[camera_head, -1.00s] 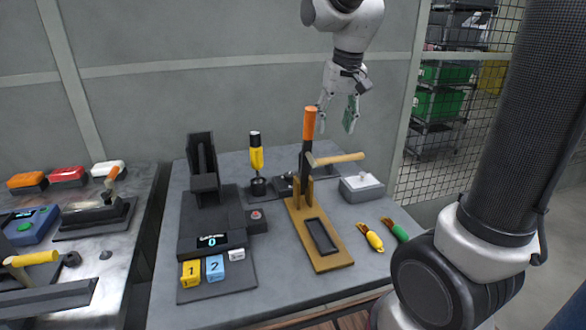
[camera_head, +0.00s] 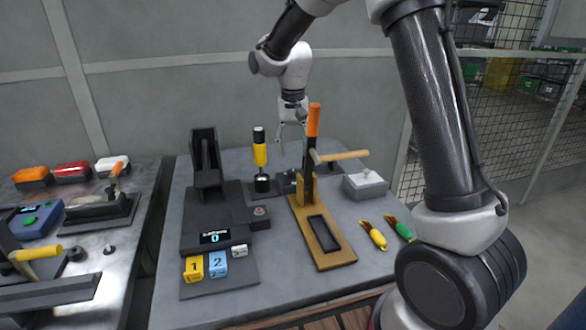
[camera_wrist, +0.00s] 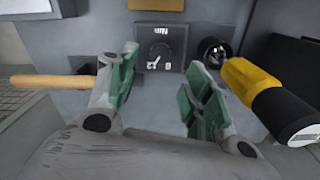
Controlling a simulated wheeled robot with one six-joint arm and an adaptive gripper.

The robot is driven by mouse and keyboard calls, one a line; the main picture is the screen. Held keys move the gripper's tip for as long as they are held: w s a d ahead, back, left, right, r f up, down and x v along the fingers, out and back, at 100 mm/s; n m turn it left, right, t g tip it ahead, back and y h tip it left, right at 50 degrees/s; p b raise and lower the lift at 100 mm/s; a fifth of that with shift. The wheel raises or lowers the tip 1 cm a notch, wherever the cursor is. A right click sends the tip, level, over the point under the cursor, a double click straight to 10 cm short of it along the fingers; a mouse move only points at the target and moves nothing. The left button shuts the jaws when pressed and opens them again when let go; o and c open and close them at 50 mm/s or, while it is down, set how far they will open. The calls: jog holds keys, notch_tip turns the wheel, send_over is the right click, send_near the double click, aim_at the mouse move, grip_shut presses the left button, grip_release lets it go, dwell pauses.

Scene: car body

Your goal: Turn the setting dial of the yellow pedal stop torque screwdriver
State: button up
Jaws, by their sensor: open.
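The yellow and black screwdriver (camera_head: 260,152) stands upright in a dark holder at the back of the grey table. In the wrist view it (camera_wrist: 252,82) leans in at the right, apart from my fingers. A small dark panel with a round dial (camera_wrist: 158,52) and the marks "Nm", "12" and "8" lies beyond the fingertips, left of the screwdriver's socket. My gripper (camera_wrist: 160,85) is open and empty, with green pads on both sides of the dial's line. In the head view my gripper (camera_head: 291,134) is right of the screwdriver, partly hidden behind the orange-handled lever.
The orange-handled lever (camera_head: 313,122) rises from a wooden stand (camera_head: 333,256) near my gripper. A mallet with a wooden handle (camera_head: 344,155) and a grey box (camera_head: 365,184) are to the right. A dark press-like device (camera_head: 206,160) stands to the left.

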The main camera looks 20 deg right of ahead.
aim_at(293, 171)
notch_tip(293, 171, down, 8)
jog(key=shift+r, duration=0.15)
dwell(0.3)
jog(key=c, duration=1)
